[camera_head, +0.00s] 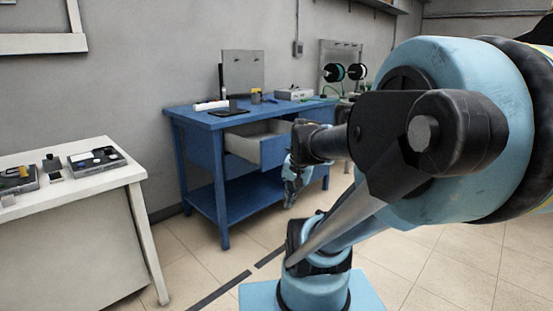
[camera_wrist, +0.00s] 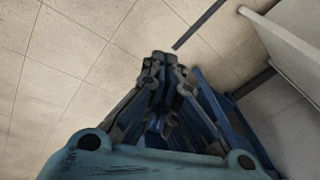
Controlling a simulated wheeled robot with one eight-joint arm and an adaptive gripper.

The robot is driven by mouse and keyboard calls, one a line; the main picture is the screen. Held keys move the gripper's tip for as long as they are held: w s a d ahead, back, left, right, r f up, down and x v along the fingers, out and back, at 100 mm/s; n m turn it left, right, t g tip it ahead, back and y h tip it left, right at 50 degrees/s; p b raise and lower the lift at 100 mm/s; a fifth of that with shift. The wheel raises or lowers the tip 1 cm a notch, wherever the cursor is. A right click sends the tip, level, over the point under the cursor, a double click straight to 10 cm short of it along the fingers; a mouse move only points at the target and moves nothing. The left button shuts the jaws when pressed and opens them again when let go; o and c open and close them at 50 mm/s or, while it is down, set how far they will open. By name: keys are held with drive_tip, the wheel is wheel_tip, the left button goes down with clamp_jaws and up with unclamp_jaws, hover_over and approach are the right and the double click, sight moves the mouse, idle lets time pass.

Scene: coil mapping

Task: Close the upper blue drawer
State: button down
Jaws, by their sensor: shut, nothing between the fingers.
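The blue workbench (camera_head: 222,122) stands against the back wall in the head view. Its upper drawer (camera_head: 274,152) is pulled out, with a blue front and a pale inside. My arm hides part of the drawer front's right side. My gripper (camera_head: 290,203) hangs pointing down beside the drawer front, its tips lower than the drawer. I cannot tell whether it touches the drawer. In the wrist view my gripper (camera_wrist: 160,58) has its fingers together and holds nothing. Blue parts, likely the bench, show right of the fingers there.
A black tablet (camera_head: 229,112) and small items lie on the bench top. A pale table (camera_head: 75,173) with trays stands at the left. A blue lower shelf (camera_head: 240,198) spans the bench. Tiled floor is open in front of the bench.

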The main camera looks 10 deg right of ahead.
drive_tip(key=w+d+r+m+t+y, duration=0.1)
drive_tip(key=w+d+r+m+y, duration=0.15)
drive_tip(key=w+m, duration=0.8)
drive_tip(key=w+d+r+m+t+y, duration=0.1)
drive_tip(key=w+d+r+m+t, duration=0.35)
drive_tip(key=w, duration=1.15)
drive_tip(key=m+g, duration=0.1)
drive_tip(key=m, duration=0.7)
approach(272, 161)
wheel_tip(272, 161, down, 3)
drive_tip(key=w, duration=0.1)
drive_tip(key=shift+w+a+y, duration=0.25)
drive_tip(key=shift+w+a, duration=0.55)
drive_tip(key=shift+d, duration=0.1)
